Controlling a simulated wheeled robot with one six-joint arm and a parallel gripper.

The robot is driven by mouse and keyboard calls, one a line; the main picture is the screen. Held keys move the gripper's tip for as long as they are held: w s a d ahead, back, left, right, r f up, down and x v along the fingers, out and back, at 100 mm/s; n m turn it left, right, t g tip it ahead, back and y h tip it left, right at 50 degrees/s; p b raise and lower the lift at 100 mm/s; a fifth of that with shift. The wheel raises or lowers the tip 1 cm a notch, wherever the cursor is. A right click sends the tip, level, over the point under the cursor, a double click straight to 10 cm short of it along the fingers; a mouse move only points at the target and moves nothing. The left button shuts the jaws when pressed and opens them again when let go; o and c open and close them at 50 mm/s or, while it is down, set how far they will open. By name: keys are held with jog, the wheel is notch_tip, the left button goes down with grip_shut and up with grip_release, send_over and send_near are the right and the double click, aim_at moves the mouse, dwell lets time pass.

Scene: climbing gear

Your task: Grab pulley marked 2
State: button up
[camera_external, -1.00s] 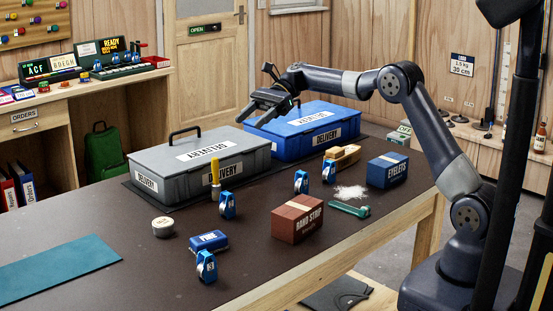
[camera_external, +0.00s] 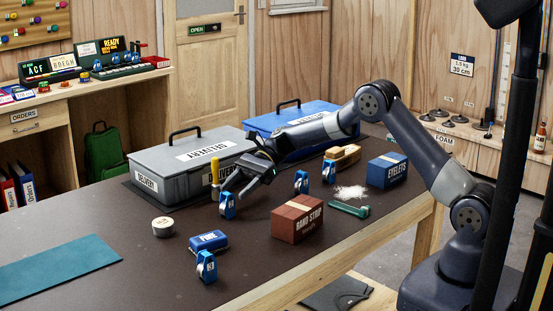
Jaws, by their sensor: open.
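Several small blue pulleys stand on the dark table. One pulley (camera_external: 228,207) is at the gripper, one (camera_external: 206,267) is at the front, and two more, a pulley (camera_external: 301,182) and another pulley (camera_external: 329,172), stand right of the gripper. Their white markings are too small to read surely, so I cannot tell which is marked 2. My gripper (camera_external: 234,190) is open, reaching down just above and behind the pulley in front of the grey box. Whether a finger touches that pulley is unclear.
A grey delivery box (camera_external: 160,180) and a blue delivery box (camera_external: 262,125) stand behind. A yellow-handled tool (camera_external: 214,172) is close left of the gripper.

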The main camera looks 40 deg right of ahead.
aim_at(227, 198)
jog(key=x, duration=0.4)
jog(key=shift+a+f, duration=0.15)
jog(key=shift+f, duration=0.1)
jog(key=shift+c, duration=0.5)
jog(key=c, duration=1)
